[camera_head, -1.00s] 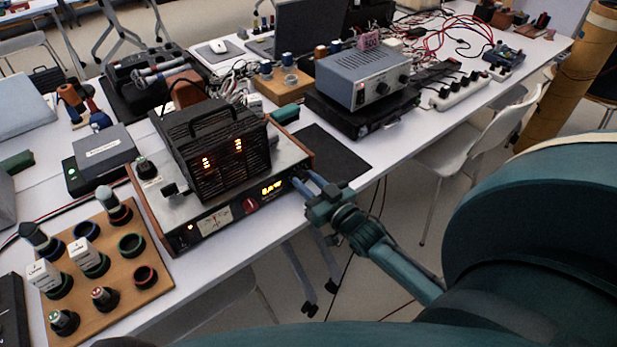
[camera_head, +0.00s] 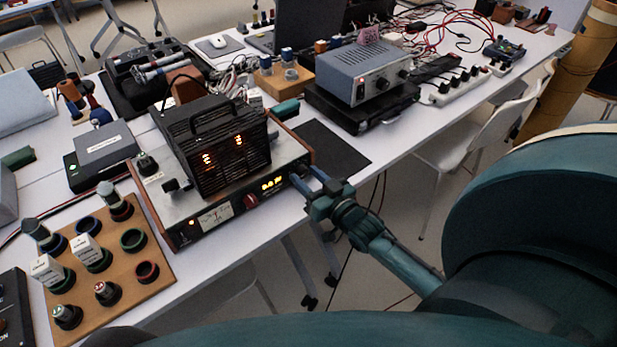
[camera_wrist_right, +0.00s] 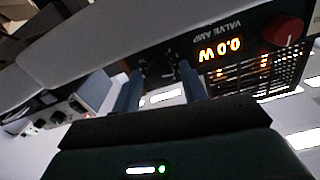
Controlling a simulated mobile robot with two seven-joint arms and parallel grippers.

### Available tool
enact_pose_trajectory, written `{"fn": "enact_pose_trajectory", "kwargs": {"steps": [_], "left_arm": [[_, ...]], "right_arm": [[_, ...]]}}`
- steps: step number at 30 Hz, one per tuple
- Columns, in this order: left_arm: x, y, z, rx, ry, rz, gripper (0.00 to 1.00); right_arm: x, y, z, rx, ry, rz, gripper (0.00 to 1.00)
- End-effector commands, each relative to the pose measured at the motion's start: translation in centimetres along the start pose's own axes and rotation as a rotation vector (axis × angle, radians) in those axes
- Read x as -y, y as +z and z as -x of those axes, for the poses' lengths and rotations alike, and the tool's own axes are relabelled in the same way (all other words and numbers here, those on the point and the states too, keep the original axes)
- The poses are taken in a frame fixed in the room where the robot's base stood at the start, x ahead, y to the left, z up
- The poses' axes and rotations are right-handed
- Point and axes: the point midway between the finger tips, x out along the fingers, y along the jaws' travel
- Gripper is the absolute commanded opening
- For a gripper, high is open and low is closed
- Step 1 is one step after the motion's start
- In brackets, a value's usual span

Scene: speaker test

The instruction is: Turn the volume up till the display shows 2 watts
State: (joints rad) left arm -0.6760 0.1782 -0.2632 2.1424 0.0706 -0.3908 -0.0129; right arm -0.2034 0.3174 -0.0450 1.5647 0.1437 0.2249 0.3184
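The valve amp (camera_head: 222,150), with a black cage on top and wooden side panels, stands at the table's front edge. A red knob (camera_head: 251,201) sits beside the display, also in the wrist view (camera_wrist_right: 284,31). My right gripper (camera_head: 301,178) is at the front panel's right end. My left gripper is not in view.
A wooden board (camera_head: 120,285) with several coloured rings and knobs lies at the left. A grey power unit (camera_head: 362,72) on a black case (camera_head: 362,115) stands behind right. A dark mat (camera_head: 325,148) lies right of the amp. Floor is open below the front edge.

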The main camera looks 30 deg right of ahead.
Motion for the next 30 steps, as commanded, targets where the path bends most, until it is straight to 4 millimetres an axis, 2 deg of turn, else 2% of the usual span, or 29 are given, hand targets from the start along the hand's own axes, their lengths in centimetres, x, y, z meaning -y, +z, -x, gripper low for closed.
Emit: {"fn": "enact_pose_trajectory", "kwargs": {"steps": [3, 9, 13, 17, 24, 30], "left_arm": [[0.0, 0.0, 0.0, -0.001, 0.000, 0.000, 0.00], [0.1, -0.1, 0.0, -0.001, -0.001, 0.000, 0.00], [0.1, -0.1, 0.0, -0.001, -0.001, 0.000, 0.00], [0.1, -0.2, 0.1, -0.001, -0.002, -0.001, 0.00], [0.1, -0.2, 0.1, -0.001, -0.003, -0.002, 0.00], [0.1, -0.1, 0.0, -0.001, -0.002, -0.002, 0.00]], "right_arm": [[0.0, 0.0, 0.0, 0.000, 0.000, 0.000, 0.50], [0.0, 0.0, 0.0, -0.001, 0.000, 0.000, 0.50], [0.0, 0.0, 0.9, 0.001, 0.001, 0.000, 0.50], [0.0, 0.1, 3.2, 0.003, 0.000, 0.001, 0.50], [0.0, 0.1, 8.7, 0.004, 0.001, 0.001, 0.50], [0.0, 0.1, 11.9, 0.002, 0.001, 0.000, 0.50]]}}
